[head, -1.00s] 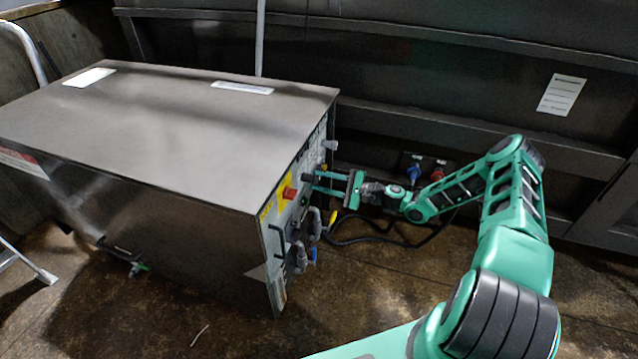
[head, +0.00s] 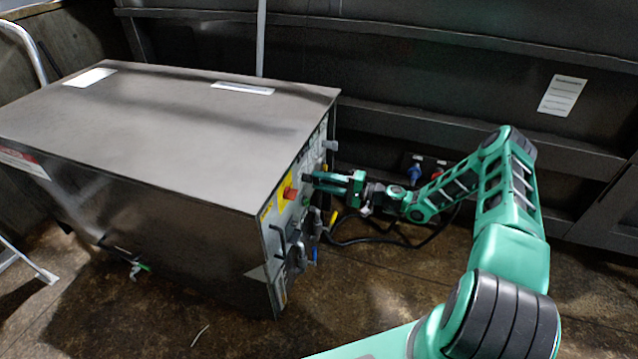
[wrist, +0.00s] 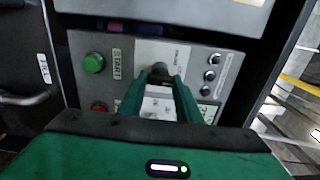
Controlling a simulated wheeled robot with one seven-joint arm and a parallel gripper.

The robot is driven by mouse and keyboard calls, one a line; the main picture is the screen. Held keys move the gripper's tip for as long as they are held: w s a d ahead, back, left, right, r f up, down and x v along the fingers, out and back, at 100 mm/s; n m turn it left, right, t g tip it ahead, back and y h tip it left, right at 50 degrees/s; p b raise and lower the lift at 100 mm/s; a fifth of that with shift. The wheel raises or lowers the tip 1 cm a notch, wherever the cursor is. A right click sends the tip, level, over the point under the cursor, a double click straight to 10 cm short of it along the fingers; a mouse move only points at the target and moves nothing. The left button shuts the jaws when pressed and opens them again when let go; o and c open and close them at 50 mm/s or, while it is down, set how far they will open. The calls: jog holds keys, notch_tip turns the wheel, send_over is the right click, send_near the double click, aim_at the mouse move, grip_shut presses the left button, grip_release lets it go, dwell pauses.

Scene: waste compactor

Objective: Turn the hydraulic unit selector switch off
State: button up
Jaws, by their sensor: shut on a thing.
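The hydraulic unit is a grey metal box (head: 170,110) with a control panel (head: 290,221) on its right end. The black selector switch knob (wrist: 161,70) sits on a pale label plate in the wrist view, between my fingertips. My gripper (head: 318,179) reaches the panel from the right and is shut on the knob; its green fingers also show in the wrist view (wrist: 160,82). The fingertips cover part of the knob, so I cannot read its position. A green button (wrist: 93,63) marked START and a red button (wrist: 98,107) lie to its left.
Several small round fittings (wrist: 214,59) sit right of the knob. A red knob on a yellow plate (head: 290,193) and grey hose connectors (head: 300,250) are near my gripper on the panel. Black cables (head: 350,240) lie on the floor below my arm.

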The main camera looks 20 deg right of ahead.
jog(key=shift+s+d+f, duration=0.1)
jog(key=shift+s+f, duration=0.05)
jog(key=shift+f, duration=0.1)
jog(key=o, duration=0.9)
jog(key=shift+o, duration=0.7)
jog(key=shift+r, duration=0.1)
jog(key=v, duration=1)
jog(key=shift+s+d, duration=0.15)
jog(key=shift+d, duration=0.15)
